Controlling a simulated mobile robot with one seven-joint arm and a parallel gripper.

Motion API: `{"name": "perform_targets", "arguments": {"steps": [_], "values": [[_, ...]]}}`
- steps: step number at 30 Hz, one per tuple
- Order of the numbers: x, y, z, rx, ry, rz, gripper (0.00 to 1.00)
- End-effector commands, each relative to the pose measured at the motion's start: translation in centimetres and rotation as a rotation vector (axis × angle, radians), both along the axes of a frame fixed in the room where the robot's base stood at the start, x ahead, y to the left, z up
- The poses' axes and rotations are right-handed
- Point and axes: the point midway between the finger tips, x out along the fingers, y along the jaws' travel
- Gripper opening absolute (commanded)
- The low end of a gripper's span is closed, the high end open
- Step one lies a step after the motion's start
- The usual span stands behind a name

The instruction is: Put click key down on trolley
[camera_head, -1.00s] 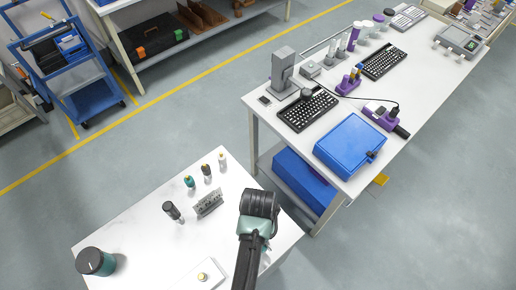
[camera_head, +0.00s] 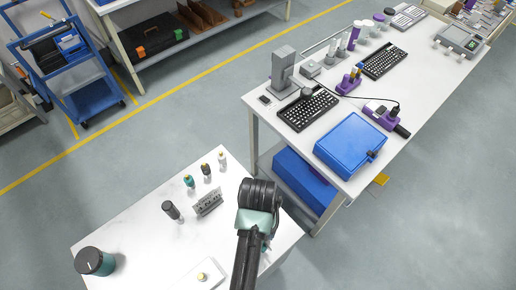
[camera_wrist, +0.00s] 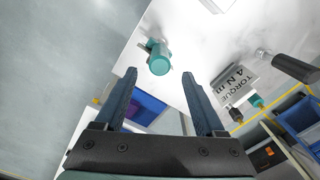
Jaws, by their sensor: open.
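A teal-capped tool (camera_wrist: 158,58), which looks like the click key, is on the white surface in the wrist view, just beyond my fingertips and apart from them. A small teal part (camera_head: 265,246) shows beside my arm in the head view. My gripper (camera_wrist: 162,76) is open and empty, with a finger on each side of the view below the tool. In the head view my gripper (camera_head: 258,207) is over the right end of the near white table (camera_head: 130,225); its fingertips are hidden. A blue trolley (camera_head: 93,98) stands far left; I cannot tell which surface is the task's trolley.
A grey "TORQUE 4 N m" holder (camera_wrist: 235,78), with a dark cylinder (camera_wrist: 288,66) nearby, stands to the right. A teal-and-black container (camera_head: 95,261) is at the table's left end. The workbench (camera_head: 252,97) with keyboards and a blue case (camera_head: 350,145) is behind.

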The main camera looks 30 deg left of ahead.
Motion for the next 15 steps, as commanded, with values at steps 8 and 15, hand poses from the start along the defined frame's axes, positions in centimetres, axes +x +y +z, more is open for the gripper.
{"name": "perform_targets", "arguments": {"steps": [8,15], "values": [[0.1,0.0,5.9,0.003,-0.005,-0.002,0.71],[0.1,0.0,8.2,0.000,-0.002,0.000,0.71]]}}
